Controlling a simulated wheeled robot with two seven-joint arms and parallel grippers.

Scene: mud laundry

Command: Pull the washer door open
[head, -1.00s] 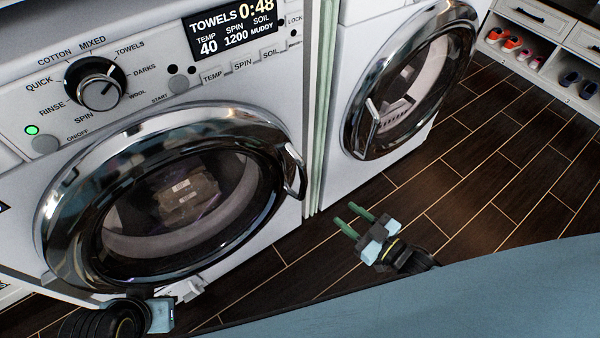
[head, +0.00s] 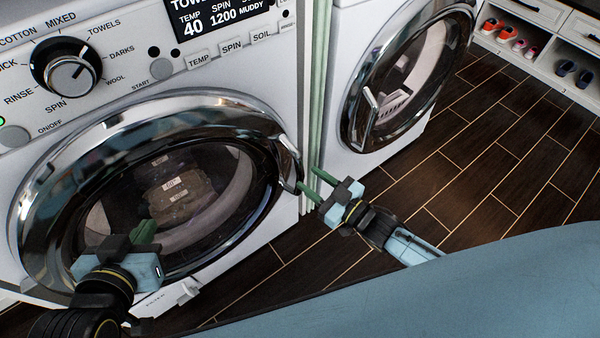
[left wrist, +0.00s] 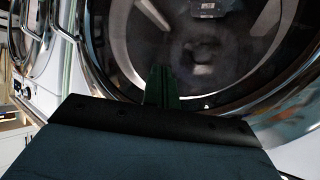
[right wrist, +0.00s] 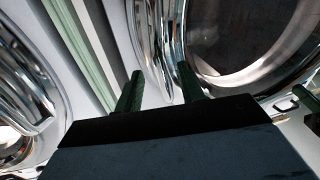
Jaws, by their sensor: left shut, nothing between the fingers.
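The washer door (head: 60,160) is a shut round chrome ring with dark glass, and a dark bundle shows inside. Its chrome handle (head: 289,157) is on the ring's right side. My right gripper (head: 308,181) is open at the handle's lower end. In the right wrist view its two green fingers (right wrist: 158,86) are apart, with chrome by the handle beyond and between them. I cannot tell whether they touch it. My left gripper (head: 146,232) is shut and empty in front of the door's lower left. In the left wrist view its fingers (left wrist: 162,88) are together before the glass.
A second machine with a round chrome door (head: 362,95) stands to the right, past a narrow green strip (head: 319,90). A shoe shelf (head: 545,60) is at the back right. The dark wood floor (head: 480,190) is clear between.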

